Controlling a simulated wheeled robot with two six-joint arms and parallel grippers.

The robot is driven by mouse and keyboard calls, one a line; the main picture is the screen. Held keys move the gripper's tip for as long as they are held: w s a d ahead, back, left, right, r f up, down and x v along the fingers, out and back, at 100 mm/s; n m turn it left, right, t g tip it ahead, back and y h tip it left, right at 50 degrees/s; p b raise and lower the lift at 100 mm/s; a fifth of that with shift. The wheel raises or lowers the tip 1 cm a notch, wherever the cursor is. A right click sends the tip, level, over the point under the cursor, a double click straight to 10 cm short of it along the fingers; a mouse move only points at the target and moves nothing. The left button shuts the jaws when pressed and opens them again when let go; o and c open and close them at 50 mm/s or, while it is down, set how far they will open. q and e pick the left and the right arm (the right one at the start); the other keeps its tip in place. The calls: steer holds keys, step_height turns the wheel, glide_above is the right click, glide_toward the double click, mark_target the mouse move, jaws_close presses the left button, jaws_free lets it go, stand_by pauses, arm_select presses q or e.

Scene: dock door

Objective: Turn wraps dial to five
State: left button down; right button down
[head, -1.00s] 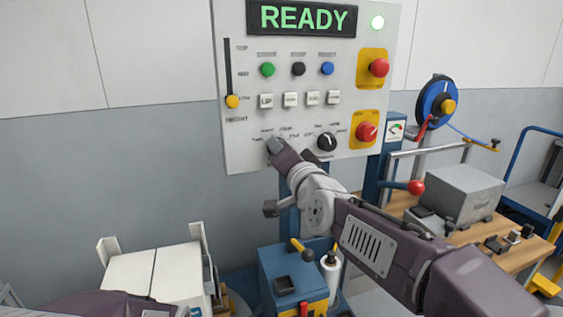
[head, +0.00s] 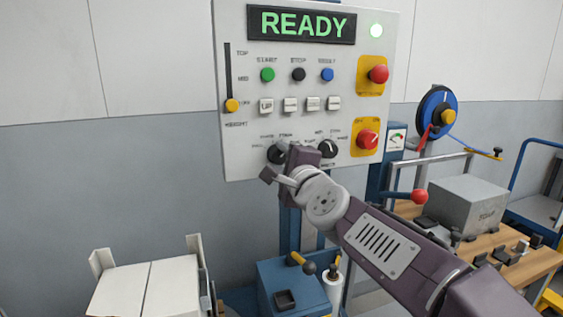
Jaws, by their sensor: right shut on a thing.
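The grey control panel (head: 235,135) stands upright with a lit READY display (head: 302,23). Two black dials sit low on it. My right gripper (head: 284,150) is at the left dial (head: 275,154) and shut on it. The gripper and wrist cover most of this dial, so its pointer and part of its scale are hidden. The printed labels around it are too small to read surely, so I cannot tell which dial is the wraps one. The right dial (head: 328,148) is free, with a white pointer mark. My left gripper is out of view.
Red knobs on yellow plates (head: 378,74) and (head: 367,140) are right of the dials. Square buttons (head: 312,104) and a yellow slider (head: 232,105) are above. A workbench with a grey box (head: 466,205) stands right; white boxes (head: 145,287) stand lower left.

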steer(key=shift+m, duration=1.6)
steer(key=c, duration=0.9)
jaws_free()
